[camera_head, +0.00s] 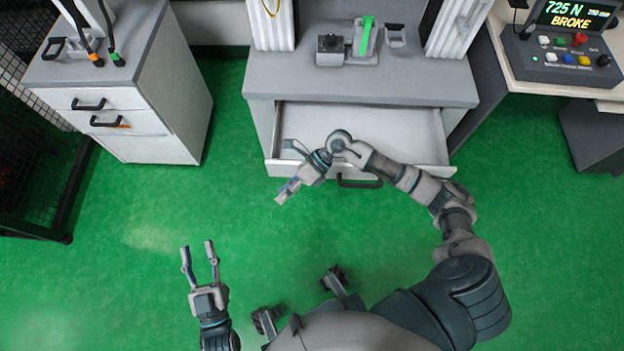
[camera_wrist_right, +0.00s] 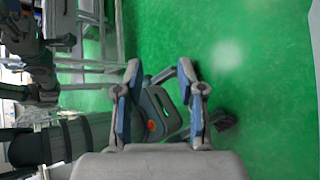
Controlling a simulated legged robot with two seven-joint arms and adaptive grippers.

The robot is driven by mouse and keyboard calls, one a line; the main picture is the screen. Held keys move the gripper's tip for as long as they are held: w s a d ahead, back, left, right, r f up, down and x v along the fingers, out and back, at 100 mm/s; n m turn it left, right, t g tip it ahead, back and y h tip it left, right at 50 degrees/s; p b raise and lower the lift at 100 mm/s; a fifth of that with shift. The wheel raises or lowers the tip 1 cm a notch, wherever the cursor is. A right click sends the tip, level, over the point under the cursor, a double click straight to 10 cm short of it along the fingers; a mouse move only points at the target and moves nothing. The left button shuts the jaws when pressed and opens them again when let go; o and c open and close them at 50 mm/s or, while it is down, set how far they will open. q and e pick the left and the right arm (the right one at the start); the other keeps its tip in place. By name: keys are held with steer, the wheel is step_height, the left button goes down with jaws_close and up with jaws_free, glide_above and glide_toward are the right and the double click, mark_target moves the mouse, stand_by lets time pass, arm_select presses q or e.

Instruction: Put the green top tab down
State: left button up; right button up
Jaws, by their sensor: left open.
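The green tab (camera_head: 366,36) is a narrow bright green strip on a grey fixture (camera_head: 362,60) on the grey bench. Whether it is the top tab I cannot tell. Neither gripper is near it. My left gripper (camera_head: 196,247) is open and empty above the green floor, at lower left. My right gripper (camera_head: 281,172) is open in front of the drawer, pointing left. In the right wrist view its two fingers (camera_wrist_right: 158,64) are spread with nothing held between them.
The bench drawer (camera_head: 405,122) is pulled open, and my right arm crosses in front of it. A white cabinet (camera_head: 145,120) stands at left. A control panel (camera_head: 562,58) with a screen reading "725 N BROKE" is at upper right.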

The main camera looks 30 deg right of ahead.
steer(key=s+a+r+m+t+y, duration=0.3)
steer(key=s+a+r+m+y, duration=0.45)
steer(key=a+r+y, duration=0.3)
step_height(320, 180, up, 6)
steer(key=d+f+m+t, duration=0.1)
steer(key=d+m+t, duration=0.1)
steer(key=m+t, duration=0.55)
steer(key=d+m+t+h, duration=0.3)
steer(key=m+h, duration=0.2)
steer(key=m, duration=0.4)
steer(key=s+d+f+m+t+h, duration=0.1)
steer(key=d+m+t+h, duration=0.3)
steer(key=m+h, duration=0.2)
steer(key=d+f+m+t+h, duration=0.1)
steer(key=d+m+t+h, duration=0.3)
steer(key=m, duration=0.7)
steer(key=shift+s+d+m+h, duration=0.15)
steer(key=shift+m+h, duration=0.15)
steer(key=shift+h, duration=0.65)
